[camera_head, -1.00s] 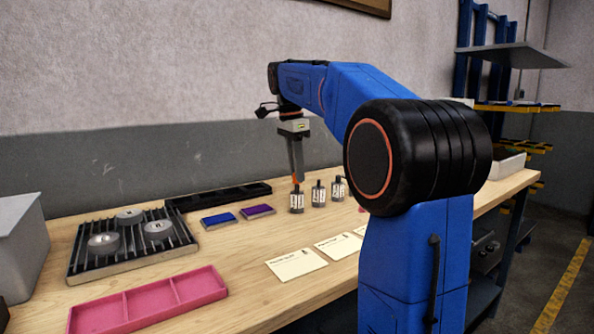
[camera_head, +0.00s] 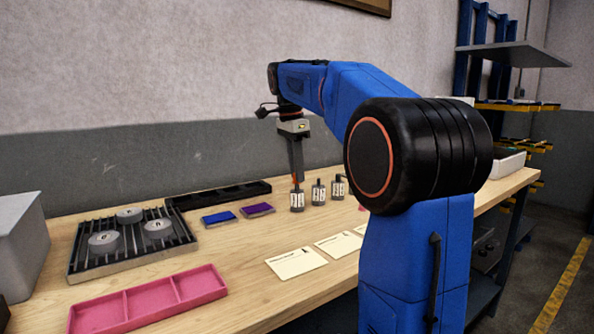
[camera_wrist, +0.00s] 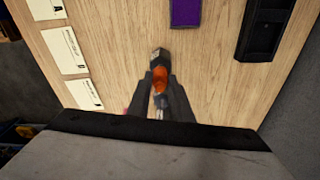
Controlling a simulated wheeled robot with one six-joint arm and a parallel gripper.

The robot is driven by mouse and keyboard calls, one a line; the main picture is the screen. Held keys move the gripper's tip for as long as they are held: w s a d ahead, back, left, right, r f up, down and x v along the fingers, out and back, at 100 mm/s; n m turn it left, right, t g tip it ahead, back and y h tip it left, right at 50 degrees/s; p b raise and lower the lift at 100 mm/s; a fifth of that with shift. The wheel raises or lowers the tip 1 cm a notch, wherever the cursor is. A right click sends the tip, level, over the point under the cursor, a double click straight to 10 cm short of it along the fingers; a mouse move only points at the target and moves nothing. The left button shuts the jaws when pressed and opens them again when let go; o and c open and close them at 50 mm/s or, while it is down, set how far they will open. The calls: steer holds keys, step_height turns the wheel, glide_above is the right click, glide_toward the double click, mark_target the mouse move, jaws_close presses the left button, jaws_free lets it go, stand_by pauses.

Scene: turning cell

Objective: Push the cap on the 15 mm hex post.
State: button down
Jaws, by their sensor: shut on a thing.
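Three small grey posts with white labels stand in a row on the bench: the left post (camera_head: 297,201), the middle post (camera_head: 318,194) and the right post (camera_head: 338,188). The labels are too small to read, so I cannot tell which is the 15 mm hex post. My gripper (camera_head: 298,181) points down at the left post. It is shut on an orange cap (camera_wrist: 160,76), which shows between the fingers in the wrist view. A dark block-like end (camera_wrist: 160,54) shows just beyond the cap. I cannot tell whether the cap is seated on the post.
White cards (camera_head: 296,262) lie in front of the posts. A blue block (camera_head: 219,218) and a purple block (camera_head: 257,210) lie to the left, before a long black tray (camera_head: 218,195). A slatted rack (camera_head: 130,258) with round weights and a pink tray (camera_head: 148,300) are farther left.

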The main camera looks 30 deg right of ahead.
steer(key=shift+f, duration=0.4)
stand_by(0.4)
steer(key=c, duration=1)
jaws_free()
steer(key=shift+r, duration=0.1)
steer(key=shift+r, duration=2.4)
jaws_close()
